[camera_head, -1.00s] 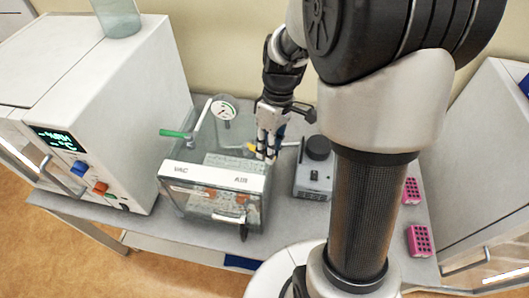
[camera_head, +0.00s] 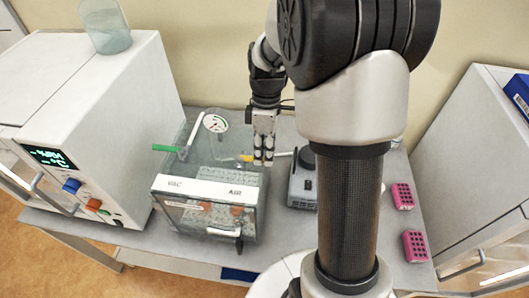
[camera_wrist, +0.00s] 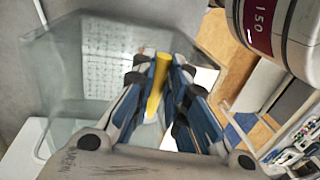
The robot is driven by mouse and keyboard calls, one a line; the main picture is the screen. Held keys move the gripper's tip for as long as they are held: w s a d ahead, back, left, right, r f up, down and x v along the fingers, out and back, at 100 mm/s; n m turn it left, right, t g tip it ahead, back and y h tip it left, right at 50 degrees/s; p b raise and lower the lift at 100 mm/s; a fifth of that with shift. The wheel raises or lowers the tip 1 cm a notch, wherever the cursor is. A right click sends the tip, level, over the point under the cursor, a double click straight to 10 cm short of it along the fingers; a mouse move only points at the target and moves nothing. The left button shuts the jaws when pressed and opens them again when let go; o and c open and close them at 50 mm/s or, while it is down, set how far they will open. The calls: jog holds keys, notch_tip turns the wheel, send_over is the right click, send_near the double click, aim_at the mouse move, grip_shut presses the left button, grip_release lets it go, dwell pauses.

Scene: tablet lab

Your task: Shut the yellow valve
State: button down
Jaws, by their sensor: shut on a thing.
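The yellow valve handle (camera_head: 246,158) sits on the right side of a clear vacuum chamber (camera_head: 167,212), above the AIR label. In the wrist view the yellow handle (camera_wrist: 156,88) runs lengthwise between the blue-padded fingers. My gripper (camera_head: 264,160) reaches down from above and is shut on this handle. Its fingers hide part of the handle in the head view. A pale pipe shows just right of the fingers. The green valve handle (camera_head: 164,148) is on the left side of the chamber, above the VAC label.
A pressure gauge (camera_head: 215,122) stands at the chamber's back. A white oven (camera_head: 130,110) with a glass beaker (camera_head: 105,28) on top is at left. A grey device (camera_head: 302,188) with a black knob stands close right of my gripper. Pink racks (camera_head: 402,195) lie farther right.

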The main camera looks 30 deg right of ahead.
jog(key=c, duration=1.6)
grip_release()
jog(key=r, duration=0.4)
jog(key=w+d+r, duration=0.1)
jog(key=r, duration=0.3)
jog(key=w+r, duration=0.1)
jog(key=r, duration=0.2)
jog(key=shift+d+r, duration=0.2)
jog(key=shift+r, duration=0.2)
